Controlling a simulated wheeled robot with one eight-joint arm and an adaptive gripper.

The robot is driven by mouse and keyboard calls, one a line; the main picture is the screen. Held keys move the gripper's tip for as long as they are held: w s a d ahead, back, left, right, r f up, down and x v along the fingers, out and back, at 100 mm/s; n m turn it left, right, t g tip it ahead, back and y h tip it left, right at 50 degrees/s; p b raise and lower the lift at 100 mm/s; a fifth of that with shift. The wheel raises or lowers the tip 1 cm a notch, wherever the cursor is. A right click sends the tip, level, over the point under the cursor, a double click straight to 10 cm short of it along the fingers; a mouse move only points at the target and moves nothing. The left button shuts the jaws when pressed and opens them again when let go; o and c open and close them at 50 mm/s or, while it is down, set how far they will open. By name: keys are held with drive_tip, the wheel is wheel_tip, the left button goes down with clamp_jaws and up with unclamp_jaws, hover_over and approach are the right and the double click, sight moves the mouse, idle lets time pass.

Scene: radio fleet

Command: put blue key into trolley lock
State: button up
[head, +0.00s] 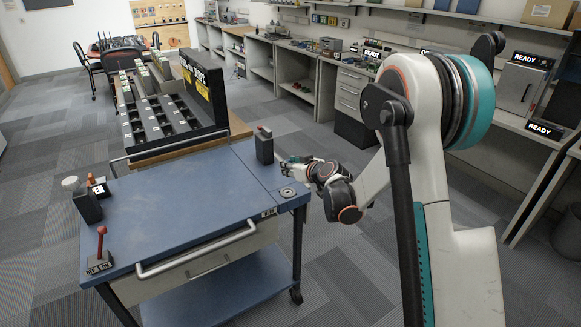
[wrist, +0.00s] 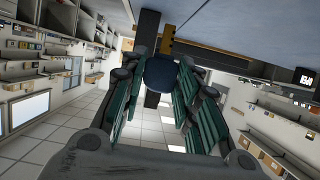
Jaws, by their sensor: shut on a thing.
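The blue-topped trolley (head: 190,205) stands in front of me in the head view. My gripper (head: 284,165) is over its right edge, just right of an upright dark block (head: 264,148) on the top. In the wrist view my gripper (wrist: 161,72) is shut on a dark blue rounded piece, which looks like the head of the blue key (wrist: 161,75). A brass-coloured strip (wrist: 168,40) shows beyond it; I cannot tell if it is the key's shaft. A round fitting (head: 288,192) lies at the trolley's right corner; I cannot tell if it is the lock.
A red-knobbed lever (head: 101,245) and a dark device (head: 88,205) stand on the trolley's left side. A black slotted rack (head: 165,105) is behind it. Workbenches with drawers (head: 348,92) line the right wall. The middle of the trolley top is clear.

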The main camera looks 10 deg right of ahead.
drive_tip(key=shift+f+b, duration=1.45)
drive_tip(key=shift+f, duration=1.5)
drive_tip(key=shift+f, duration=1.9)
drive_tip(key=o, duration=1)
drive_tip(key=v, duration=1.2)
